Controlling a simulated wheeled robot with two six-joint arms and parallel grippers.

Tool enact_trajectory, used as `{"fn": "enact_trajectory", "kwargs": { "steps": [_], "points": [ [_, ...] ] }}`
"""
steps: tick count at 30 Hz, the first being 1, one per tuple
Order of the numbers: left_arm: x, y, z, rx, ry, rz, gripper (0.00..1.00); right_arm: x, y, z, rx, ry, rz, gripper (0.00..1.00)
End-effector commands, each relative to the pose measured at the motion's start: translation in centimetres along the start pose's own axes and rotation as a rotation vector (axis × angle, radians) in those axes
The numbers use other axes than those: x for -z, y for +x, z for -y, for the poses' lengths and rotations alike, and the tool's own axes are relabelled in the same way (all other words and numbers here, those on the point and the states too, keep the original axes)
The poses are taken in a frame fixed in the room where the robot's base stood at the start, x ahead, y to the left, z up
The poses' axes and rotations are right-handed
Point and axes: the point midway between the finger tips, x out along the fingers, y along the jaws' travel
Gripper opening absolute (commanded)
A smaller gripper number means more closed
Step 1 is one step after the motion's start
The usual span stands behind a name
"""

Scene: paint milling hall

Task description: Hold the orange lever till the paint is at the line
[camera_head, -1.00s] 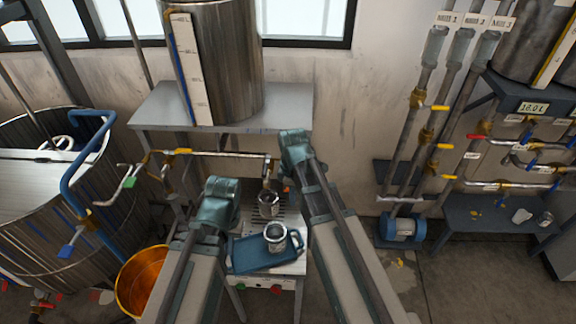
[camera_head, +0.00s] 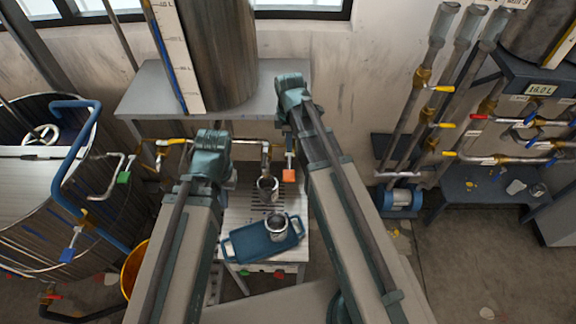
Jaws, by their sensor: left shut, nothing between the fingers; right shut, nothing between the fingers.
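The orange lever (camera_head: 289,175) hangs by the end of the thin pipe, just left of my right forearm. A metal cup (camera_head: 268,188) stands on the slatted stand below the spout (camera_head: 265,152). Its paint level and any line cannot be made out. A second metal cup (camera_head: 277,228) stands on the blue tray (camera_head: 240,247). My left gripper (camera_head: 212,138) is shut and empty, left of the spout in the picture. My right gripper (camera_head: 291,80) is shut and empty, above the lever in the picture. Neither visibly touches the lever.
A large steel tank (camera_head: 222,55) with a scale strip stands on a grey shelf (camera_head: 140,98) behind the grippers. An open vat (camera_head: 35,225) and an orange bucket (camera_head: 133,268) are at left. Pipes with valves and a blue pump (camera_head: 402,200) are at right.

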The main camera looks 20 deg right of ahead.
Motion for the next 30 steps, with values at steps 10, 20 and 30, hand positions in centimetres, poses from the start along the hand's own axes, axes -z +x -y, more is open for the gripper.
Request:
{"fn": "enact_trajectory", "kwargs": {
  "steps": [10, 20, 30],
  "points": [
    [0.0, 0.4, 0.0, 0.000, 0.002, 0.000, 0.00, 0.0, 0.4, 0.0, 0.000, 0.000, 0.000, 0.00],
    [0.2, 3.6, -0.3, 0.002, 0.016, -0.001, 0.00, 0.0, 3.6, 0.0, 0.000, 0.000, 0.000, 0.00],
    [0.6, 8.5, -0.8, 0.002, 0.011, -0.003, 0.00, 0.0, 8.5, 0.0, 0.000, 0.000, 0.000, 0.00]
  ]
}}
